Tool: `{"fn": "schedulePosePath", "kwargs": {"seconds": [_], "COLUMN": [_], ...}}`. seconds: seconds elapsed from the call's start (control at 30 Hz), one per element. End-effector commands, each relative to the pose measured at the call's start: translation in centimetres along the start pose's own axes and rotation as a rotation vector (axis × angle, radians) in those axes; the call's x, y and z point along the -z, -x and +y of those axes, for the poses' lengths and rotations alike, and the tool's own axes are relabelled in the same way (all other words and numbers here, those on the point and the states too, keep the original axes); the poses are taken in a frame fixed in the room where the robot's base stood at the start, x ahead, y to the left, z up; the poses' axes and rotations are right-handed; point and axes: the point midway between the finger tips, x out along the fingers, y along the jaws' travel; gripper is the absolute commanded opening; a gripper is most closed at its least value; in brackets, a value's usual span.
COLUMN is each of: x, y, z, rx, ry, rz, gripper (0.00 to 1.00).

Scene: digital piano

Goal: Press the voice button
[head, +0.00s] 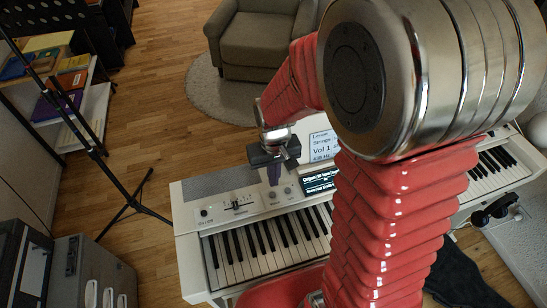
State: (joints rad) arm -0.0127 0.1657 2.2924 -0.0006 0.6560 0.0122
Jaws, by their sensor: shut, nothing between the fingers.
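The white digital piano (187,218) stands in the middle of the head view, its control panel behind the keys. My gripper (273,177) is shut and empty, pointing down over the panel. Its fingertips are just above or near a small round control (275,196); I cannot tell whether they touch. The labels by the buttons are too small to read, so I cannot tell which one is the voice button. A small dark display (320,179) with light text is right of the gripper. My red arm hides the right part of the panel.
A black stand (133,200) and a grey cabinet (68,262) are on the left. A shelf with books (62,105) is at far left. A grey armchair (257,40) stands behind. Dark headphones (494,210) hang at right.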

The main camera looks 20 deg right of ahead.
Motion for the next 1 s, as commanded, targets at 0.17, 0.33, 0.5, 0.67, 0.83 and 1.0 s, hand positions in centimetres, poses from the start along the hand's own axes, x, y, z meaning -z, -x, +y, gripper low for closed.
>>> {"fn": "schedulePosePath", "kwargs": {"seconds": [0.17, 0.33, 0.5, 0.67, 0.83, 1.0], "x": [0.2, 0.3, 0.3, 0.3, 0.3, 0.3], "y": [3.0, 5.9, 7.9, 8.6, 8.6, 8.6], "z": [0.0, 0.0, 0.0, 0.0, 0.0, 0.0], "rx": [0.0, 0.0, 0.0, 0.0, 0.0, 0.0], "ry": [0.0, 0.0, 0.0, 0.0, 0.0, 0.0], "rz": [0.005, 0.005, 0.002, 0.001, 0.0, 0.0], "gripper": [0.0, 0.0, 0.0, 0.0, 0.0, 0.0]}}
